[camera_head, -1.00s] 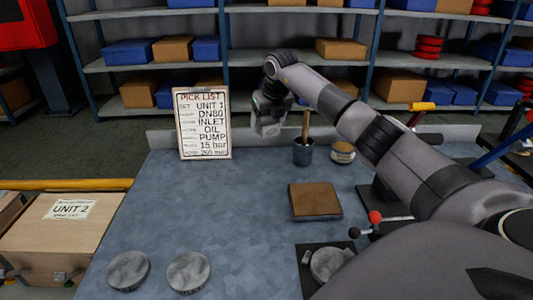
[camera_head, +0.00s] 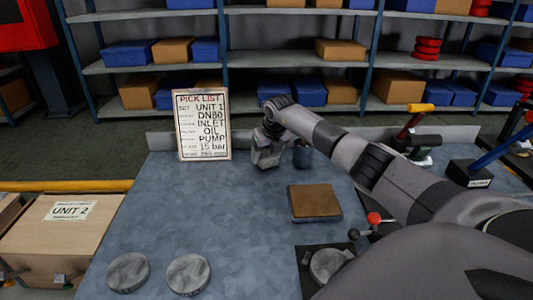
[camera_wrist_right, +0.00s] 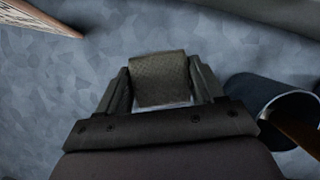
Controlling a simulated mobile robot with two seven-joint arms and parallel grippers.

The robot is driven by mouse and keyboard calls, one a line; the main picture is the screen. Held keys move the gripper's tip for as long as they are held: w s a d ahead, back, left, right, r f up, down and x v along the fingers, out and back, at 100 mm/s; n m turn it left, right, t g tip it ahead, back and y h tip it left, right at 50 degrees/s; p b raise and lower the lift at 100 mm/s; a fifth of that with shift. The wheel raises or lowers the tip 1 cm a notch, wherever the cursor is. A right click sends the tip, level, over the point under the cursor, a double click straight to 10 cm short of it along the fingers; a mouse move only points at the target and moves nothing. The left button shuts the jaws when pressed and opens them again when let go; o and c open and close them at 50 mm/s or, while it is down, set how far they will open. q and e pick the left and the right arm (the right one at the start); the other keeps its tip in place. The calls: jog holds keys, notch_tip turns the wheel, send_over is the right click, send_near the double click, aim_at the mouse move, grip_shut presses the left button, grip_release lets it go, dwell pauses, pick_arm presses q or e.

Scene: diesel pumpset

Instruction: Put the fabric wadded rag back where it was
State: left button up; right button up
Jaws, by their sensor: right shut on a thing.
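My right gripper (camera_head: 266,164) is low over the back of the grey-blue bench (camera_head: 225,215), between the pick list board and a dark cup. In the right wrist view, its fingers (camera_wrist_right: 160,90) are shut on the fabric wadded rag (camera_wrist_right: 160,76), an olive-brown woven block. The rag's underside is hidden, so I cannot tell whether it touches the bench. In the head view I cannot make the rag out apart from the gripper. My left gripper is not in view.
The pick list board (camera_head: 203,125) stands left of the gripper. The dark cup (camera_head: 302,157) is close on its right; the wrist view shows a wooden handle (camera_wrist_right: 298,130) in it. A brown-topped block (camera_head: 314,201) and two grey discs (camera_head: 188,274) (camera_head: 128,272) lie nearer. The bench's middle left is clear.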

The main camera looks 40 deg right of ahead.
jog(key=shift+f, duration=0.2)
jog(key=o, duration=0.9)
jog(key=shift+r, duration=0.1)
jog(key=shift+o, duration=0.2)
jog(key=shift+s+r, duration=0.1)
jog(key=shift+r, duration=0.5)
jog(key=v, duration=1.1)
jog(key=shift+s, duration=0.15)
